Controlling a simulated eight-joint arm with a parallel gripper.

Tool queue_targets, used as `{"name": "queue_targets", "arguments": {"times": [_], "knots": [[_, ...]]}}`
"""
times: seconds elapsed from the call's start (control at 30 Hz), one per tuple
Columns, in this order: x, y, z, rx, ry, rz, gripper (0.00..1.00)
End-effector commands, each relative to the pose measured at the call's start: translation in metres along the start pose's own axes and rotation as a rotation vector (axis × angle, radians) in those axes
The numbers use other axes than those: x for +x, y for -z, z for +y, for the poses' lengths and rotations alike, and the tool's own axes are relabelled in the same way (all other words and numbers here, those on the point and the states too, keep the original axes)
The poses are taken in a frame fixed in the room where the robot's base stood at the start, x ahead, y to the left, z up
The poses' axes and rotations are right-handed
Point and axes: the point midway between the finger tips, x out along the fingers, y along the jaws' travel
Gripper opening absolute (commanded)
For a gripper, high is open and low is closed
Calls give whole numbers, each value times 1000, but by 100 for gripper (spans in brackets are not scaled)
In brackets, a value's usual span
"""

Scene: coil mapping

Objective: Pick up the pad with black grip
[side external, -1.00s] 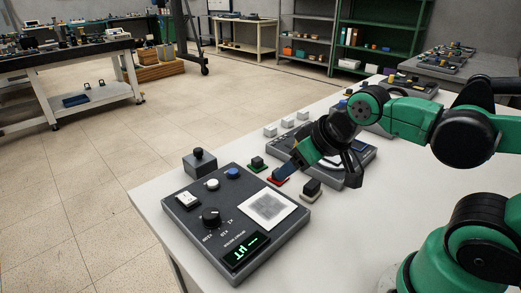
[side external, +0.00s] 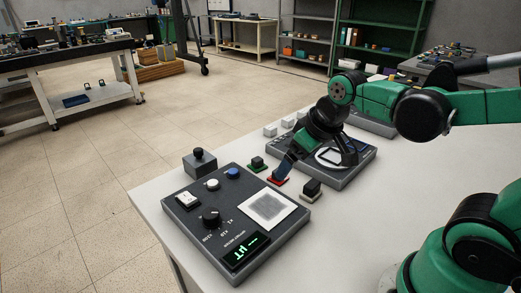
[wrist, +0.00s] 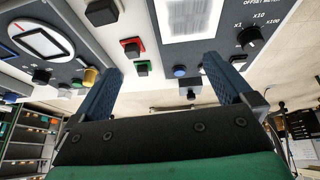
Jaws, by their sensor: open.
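Several small pads carry dark block grips: a red pad (side external: 279,181), a green pad (side external: 257,166) and a pale pad with a black grip (side external: 312,188). My gripper (side external: 284,167) is low over the red pad in the side view, its fingers partly hiding that pad. In the wrist view my gripper (wrist: 163,66) is open with nothing between its two blue fingers. There the green pad (wrist: 142,69) and the red pad (wrist: 132,47) lie ahead, nearer the left finger, and a black grip (wrist: 102,12) shows at the top.
A grey meter box (side external: 184,215) with a dial, buttons and a white panel lies in front of the pads. A second grey device (side external: 354,172) lies behind my gripper. A dark box with a knob (side external: 200,163) stands at the table's left edge. Bare white table is at right.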

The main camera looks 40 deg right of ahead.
Motion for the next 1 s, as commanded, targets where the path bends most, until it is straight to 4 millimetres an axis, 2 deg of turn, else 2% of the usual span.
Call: {"name": "queue_targets", "arguments": {"times": [0.2,0.4,0.67,1.0], "knots": [[34,0,44,-17,2,-237,100],[61,-12,72,-29,42,-385,100],[76,-21,80,-33,64,-435,100],[112,-36,77,-34,63,-433,100]]}}
